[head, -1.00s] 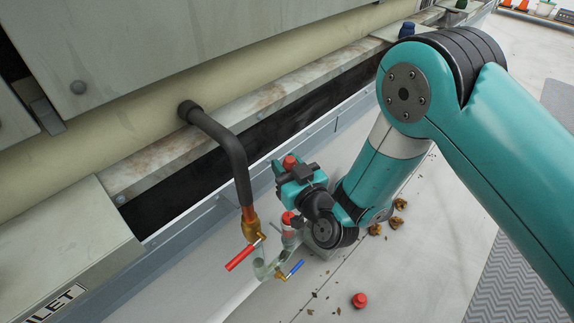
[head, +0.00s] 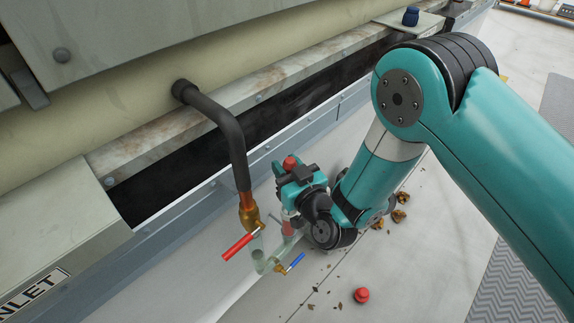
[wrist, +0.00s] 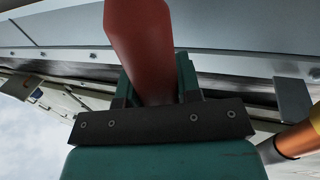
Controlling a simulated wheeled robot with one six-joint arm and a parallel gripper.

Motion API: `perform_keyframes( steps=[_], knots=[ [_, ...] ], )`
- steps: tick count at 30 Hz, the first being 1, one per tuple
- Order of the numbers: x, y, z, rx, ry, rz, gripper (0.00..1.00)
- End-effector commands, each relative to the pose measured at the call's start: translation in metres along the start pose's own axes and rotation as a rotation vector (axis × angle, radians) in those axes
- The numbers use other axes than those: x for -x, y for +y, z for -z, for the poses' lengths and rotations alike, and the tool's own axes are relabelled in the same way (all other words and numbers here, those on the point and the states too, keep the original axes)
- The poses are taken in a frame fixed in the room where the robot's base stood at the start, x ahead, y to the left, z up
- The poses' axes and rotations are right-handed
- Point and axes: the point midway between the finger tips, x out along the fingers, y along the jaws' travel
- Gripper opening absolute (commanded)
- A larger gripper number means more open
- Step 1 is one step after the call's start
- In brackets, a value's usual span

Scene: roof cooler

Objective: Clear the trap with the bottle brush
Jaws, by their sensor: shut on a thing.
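My gripper (head: 297,178) is shut on a red handle, taken as the bottle brush (head: 289,163); its top shows above the jaws. In the wrist view the thick red brush handle (wrist: 140,45) rises between the teal jaws. The trap (head: 262,264) is a clear U-shaped pipe below the brass fitting (head: 249,214), left of my wrist. My gripper is above the trap's right leg. A blurred red patch (head: 288,229) shows at that leg, below the gripper; whether it is the brush's lower end inside the pipe I cannot tell. My wrist partly hides this leg.
A black pipe (head: 218,118) bends down to the brass fitting. A red lever (head: 239,246) and a blue lever (head: 296,262) stick out near the trap. A red cap (head: 361,296) and brown debris (head: 399,215) lie on the roof floor. The floor in front is mostly clear.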

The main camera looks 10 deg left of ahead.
Motion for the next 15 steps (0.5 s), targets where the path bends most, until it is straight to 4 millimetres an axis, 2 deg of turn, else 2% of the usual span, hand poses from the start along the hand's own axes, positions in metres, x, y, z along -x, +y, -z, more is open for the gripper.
perform_keyframes(
  steps=[1, 9, 15],
  knots=[
    [0.0004, 0.0011, -0.0051, 0.008, -0.003, -0.001, 0.00],
    [0.0014, 0.0010, -0.0070, 0.009, -0.010, 0.000, 0.00],
    [0.0022, 0.0010, -0.0020, 0.009, -0.014, 0.001, 0.00]
  ],
)
